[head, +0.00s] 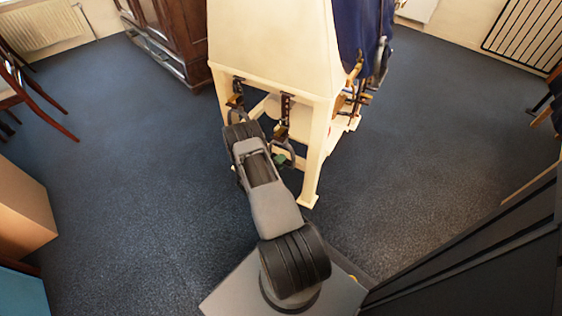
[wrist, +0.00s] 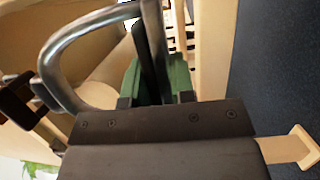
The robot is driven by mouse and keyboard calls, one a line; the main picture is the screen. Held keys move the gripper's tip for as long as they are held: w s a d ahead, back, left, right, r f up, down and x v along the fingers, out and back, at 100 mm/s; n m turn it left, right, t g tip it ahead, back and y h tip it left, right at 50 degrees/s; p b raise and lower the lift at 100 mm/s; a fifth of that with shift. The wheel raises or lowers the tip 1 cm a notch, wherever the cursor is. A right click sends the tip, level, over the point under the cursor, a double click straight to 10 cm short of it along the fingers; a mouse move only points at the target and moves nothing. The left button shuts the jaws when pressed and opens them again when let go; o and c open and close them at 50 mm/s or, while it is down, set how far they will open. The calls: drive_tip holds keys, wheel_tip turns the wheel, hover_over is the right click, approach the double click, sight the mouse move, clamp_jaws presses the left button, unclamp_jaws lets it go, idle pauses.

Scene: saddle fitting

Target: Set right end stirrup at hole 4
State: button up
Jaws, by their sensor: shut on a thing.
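The right end stirrup (wrist: 62,62) is a grey metal loop, large at the left of the wrist view. One bar of it runs down between the green pads of my gripper (wrist: 158,80), which is shut on it. In the head view the stirrup (head: 290,152) hangs beside the front leg of the cream stand, with my gripper (head: 281,159) at its lower part. A dark strap with holes (head: 285,106) comes down above it from under the stand's top. Which hole is in use is too small to tell.
The cream stand (head: 312,165) has a leg just right of my gripper. A second strap with a brass-coloured buckle (head: 236,100) hangs to the left. A dark blue cloth (head: 362,30) covers the stand's right side. The carpet (head: 130,190) is clear to the left.

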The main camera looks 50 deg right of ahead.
clamp_jaws()
wheel_tip(320, 180, up, 8)
drive_tip(key=p, duration=0.4)
drive_tip(key=shift+r+p, duration=0.2)
drive_tip(key=shift+p, duration=0.2)
drive_tip(key=o, duration=0.6)
unclamp_jaws()
drive_tip(key=shift+f, duration=0.1)
drive_tip(key=w+a+p, duration=0.1)
drive_tip(key=a+p, duration=0.1)
drive_tip(key=a, duration=1.2)
drive_tip(key=shift+d, duration=0.1)
